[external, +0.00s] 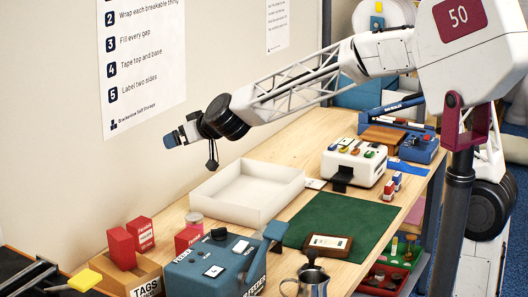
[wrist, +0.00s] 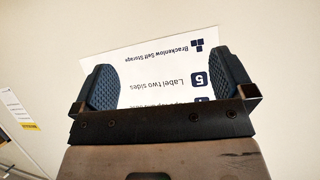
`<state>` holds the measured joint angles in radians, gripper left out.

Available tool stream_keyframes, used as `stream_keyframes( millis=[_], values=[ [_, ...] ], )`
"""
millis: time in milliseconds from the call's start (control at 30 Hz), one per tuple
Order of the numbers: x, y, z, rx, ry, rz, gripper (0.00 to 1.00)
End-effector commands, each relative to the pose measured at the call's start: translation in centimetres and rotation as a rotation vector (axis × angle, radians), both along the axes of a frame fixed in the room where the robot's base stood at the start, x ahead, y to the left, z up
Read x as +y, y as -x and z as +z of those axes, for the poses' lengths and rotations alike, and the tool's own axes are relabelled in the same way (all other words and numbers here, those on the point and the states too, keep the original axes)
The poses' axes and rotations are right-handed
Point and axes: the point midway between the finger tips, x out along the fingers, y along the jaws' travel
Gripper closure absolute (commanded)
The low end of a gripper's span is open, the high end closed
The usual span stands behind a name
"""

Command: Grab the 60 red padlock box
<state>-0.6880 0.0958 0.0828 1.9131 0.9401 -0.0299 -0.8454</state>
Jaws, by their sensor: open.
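Red boxes stand at the lower left in the external view: a plain-faced one (external: 121,249), one with white print (external: 141,234) behind it, and a partly hidden one (external: 187,239) behind the blue-grey machine. The print is too small to tell which is the 60 padlock box. My gripper (external: 172,139) is open and empty, high in front of the wall, above and well apart from these boxes. In the wrist view my gripper (wrist: 168,85) has its two blue pads wide apart, with only the wall poster between them.
A white open tray (external: 283,196) lies below my gripper. A blue-grey machine (external: 205,272), a tan TAGS box (external: 145,284) and a metal jug (external: 314,284) stand in front. A green mat (external: 345,215) bears a framed card (external: 326,244). A white dispenser (external: 353,163) stands behind.

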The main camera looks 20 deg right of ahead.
Motion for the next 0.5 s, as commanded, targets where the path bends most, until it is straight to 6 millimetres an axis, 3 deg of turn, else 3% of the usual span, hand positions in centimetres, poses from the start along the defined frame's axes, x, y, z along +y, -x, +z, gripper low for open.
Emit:
stream_keyframes(
  millis=[33,200,500],
  values=[
    [1.8,-0.1,-0.6,-0.011,0.003,0.001,0.00],
    [5.5,-0.4,-1.8,-0.040,0.007,-0.010,0.00],
    [9.5,-0.4,-3.1,-0.070,0.018,-0.024,0.00]
  ],
)
